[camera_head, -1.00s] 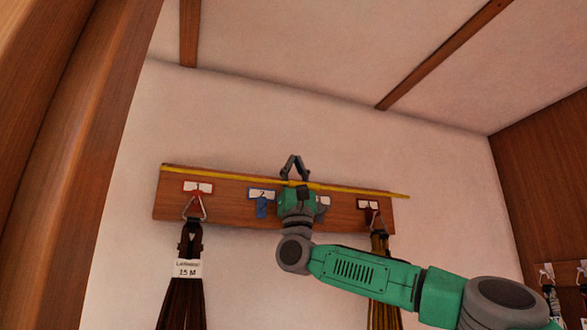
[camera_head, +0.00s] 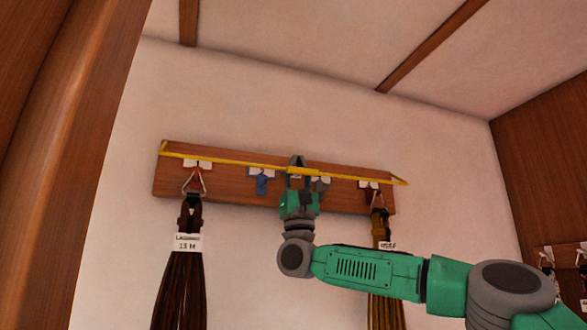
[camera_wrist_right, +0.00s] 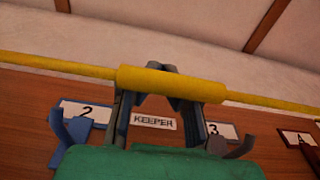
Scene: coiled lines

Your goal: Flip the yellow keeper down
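The yellow keeper (camera_head: 231,162) is a long thin bar running across the front of a wooden board; its bent ends stand out from the board. Its thicker yellow grip (camera_wrist_right: 172,84) crosses in front of my right gripper's fingers in the right wrist view. My right gripper (camera_head: 296,159) is at the middle of the board, its fingertips together, showing just above the bar. In the wrist view the fingertips (camera_wrist_right: 162,67) show behind the grip's upper edge; I cannot tell whether they press on it. A KEEPER label (camera_wrist_right: 154,122) shows between the fingers. My left gripper is not in view.
The board (camera_head: 227,187) carries numbered hooks, including a blue one (camera_head: 262,184) left of my gripper. Dark coiled lines (camera_head: 182,285) hang at left, brownish ones (camera_head: 382,235) at right behind my arm. A wooden post (camera_head: 75,150) stands close at left.

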